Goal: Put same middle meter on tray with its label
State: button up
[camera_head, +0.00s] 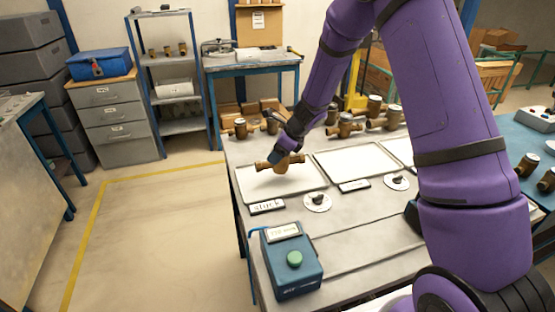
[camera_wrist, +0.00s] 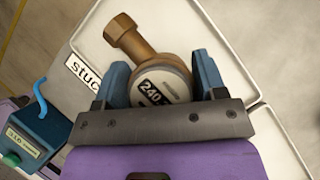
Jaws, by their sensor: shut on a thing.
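My gripper (camera_wrist: 162,85) is shut on a brass meter (camera_wrist: 165,82), with one blue finger on each side of its round body. The meter's face reads "240" and a further part is hidden by the gripper. In the head view the meter (camera_head: 280,163) is over the left white tray (camera_head: 250,190); I cannot tell whether it touches the tray. A label reading "stuck" (camera_head: 267,206) lies at that tray's front edge, and it also shows in the wrist view (camera_wrist: 84,72). A second tray (camera_head: 345,160) with its own label (camera_head: 354,185) is to the right, and a third tray is partly hidden by my arm.
Several other brass meters (camera_head: 343,127) stand behind the trays. A blue device with a green button (camera_head: 294,258) stands at the bench's front left. Two round white discs with dark knobs (camera_head: 317,202) are in front of the trays. The floor to the left is clear.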

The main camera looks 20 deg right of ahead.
jog(key=shift+f, duration=1.35)
jog(key=o, duration=1.5)
jog(key=shift+f, duration=0.15)
jog(key=shift+o, duration=0.2)
